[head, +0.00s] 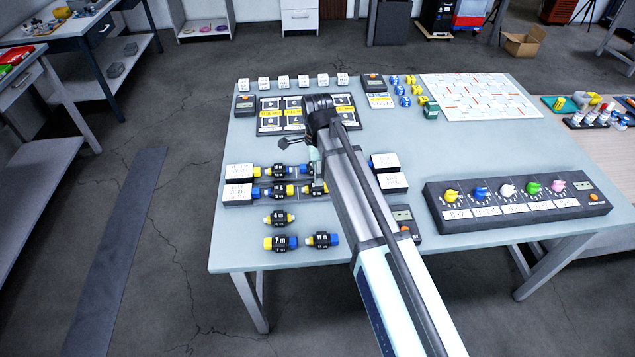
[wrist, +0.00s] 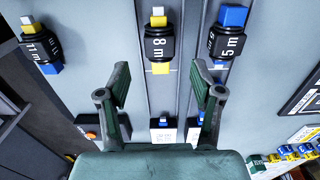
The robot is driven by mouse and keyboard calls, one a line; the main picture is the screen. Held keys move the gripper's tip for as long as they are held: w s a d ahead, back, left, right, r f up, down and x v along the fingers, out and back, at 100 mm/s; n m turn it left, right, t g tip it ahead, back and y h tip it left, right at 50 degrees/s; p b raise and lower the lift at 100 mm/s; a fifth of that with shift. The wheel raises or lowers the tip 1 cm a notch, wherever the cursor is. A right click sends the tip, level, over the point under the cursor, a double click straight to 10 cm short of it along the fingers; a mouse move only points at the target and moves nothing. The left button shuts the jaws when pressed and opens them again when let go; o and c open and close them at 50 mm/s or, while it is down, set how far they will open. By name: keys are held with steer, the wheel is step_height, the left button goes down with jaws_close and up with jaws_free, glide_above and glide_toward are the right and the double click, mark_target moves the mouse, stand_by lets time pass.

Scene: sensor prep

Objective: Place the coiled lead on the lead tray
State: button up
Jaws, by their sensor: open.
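Coiled leads are black blocks with yellow, white or blue ends. In the head view, loose leads lie on the bare table front: a small one (head: 279,218), a 7 m (head: 281,242) and an 11 m (head: 322,240). Two long lead trays with white labels, a front one (head: 237,192) and a rear one (head: 239,171), carry more leads. In the wrist view, my gripper (wrist: 158,85) is open and empty. The 8 m lead (wrist: 160,42) shows just past the gap between its fingers; the 5 m lead (wrist: 230,42) is right, the 11 m (wrist: 40,48) left.
A dial panel (head: 515,204) with coloured knobs lies at the right. A black labelled board (head: 270,121), white cubes (head: 292,82) and a white patterned sheet (head: 478,97) are at the back. Bare table (head: 240,250) shows at the front left.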

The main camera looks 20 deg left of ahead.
steer(key=shift+r+b, duration=0.45)
steer(key=shift+r, duration=2.55)
